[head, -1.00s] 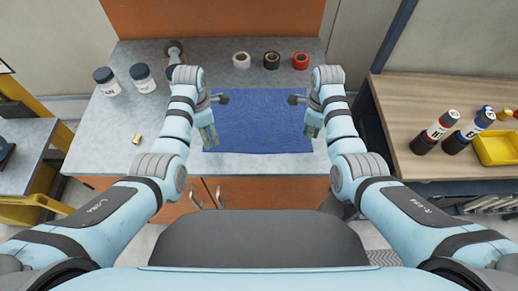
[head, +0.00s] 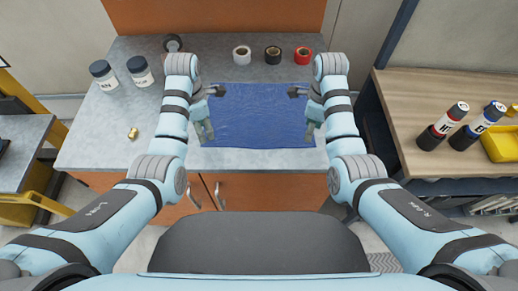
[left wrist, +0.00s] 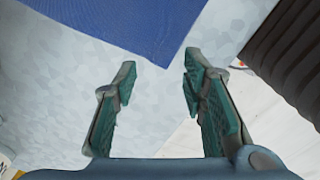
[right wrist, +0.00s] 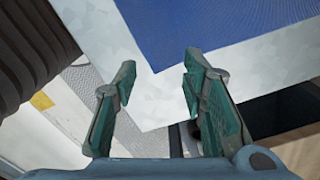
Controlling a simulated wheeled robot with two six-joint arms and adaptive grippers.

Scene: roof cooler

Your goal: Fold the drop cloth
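The blue drop cloth (head: 258,118) lies flat and spread out on the grey metal worktop. My left gripper (head: 203,122) is at the cloth's left edge; in the left wrist view its fingers (left wrist: 157,85) are apart and empty, with a cloth corner (left wrist: 165,62) just beyond them. My right gripper (head: 314,122) is at the cloth's right edge; in the right wrist view its fingers (right wrist: 158,82) are apart and empty near another corner of the cloth (right wrist: 158,66). Neither gripper visibly touches the cloth. My arms partly hide its side edges.
Three tape rolls, white (head: 241,53), black (head: 273,54) and red (head: 303,55), stand behind the cloth. Two jars (head: 140,71) and a small brass piece (head: 133,133) are on the left of the worktop (head: 100,145). A wooden bench (head: 420,90) with bottles (head: 443,126) stands right.

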